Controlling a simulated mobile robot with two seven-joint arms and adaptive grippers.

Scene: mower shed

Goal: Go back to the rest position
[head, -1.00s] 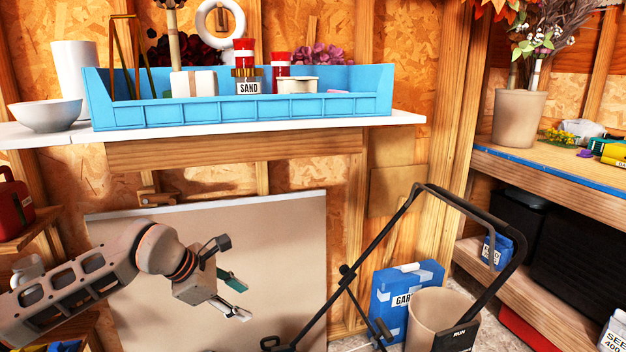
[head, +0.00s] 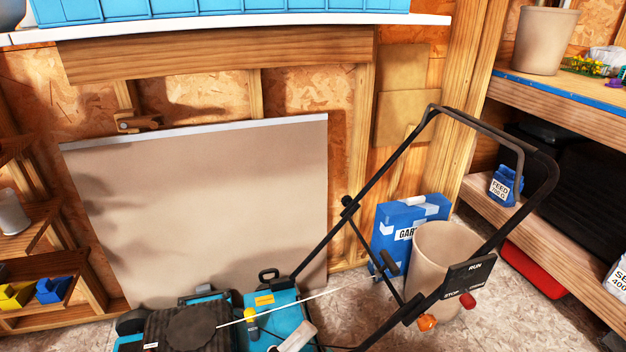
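Neither of my grippers shows in the head view now, and no part of my arms can be made out. What they hold, if anything, cannot be seen. The head view looks down on a teal and black lawn mower (head: 190,328) on the floor. Its black handle (head: 388,160) rises to the right, with a run/stop panel (head: 468,282) on it.
A large beige board (head: 210,210) leans on the wall under the white shelf (head: 240,25) bearing a blue tray (head: 215,8). A blue box (head: 396,236) and beige bin (head: 442,258) stand behind the handle. Wooden shelves (head: 575,207) line the right, and small bins (head: 54,290) sit at left.

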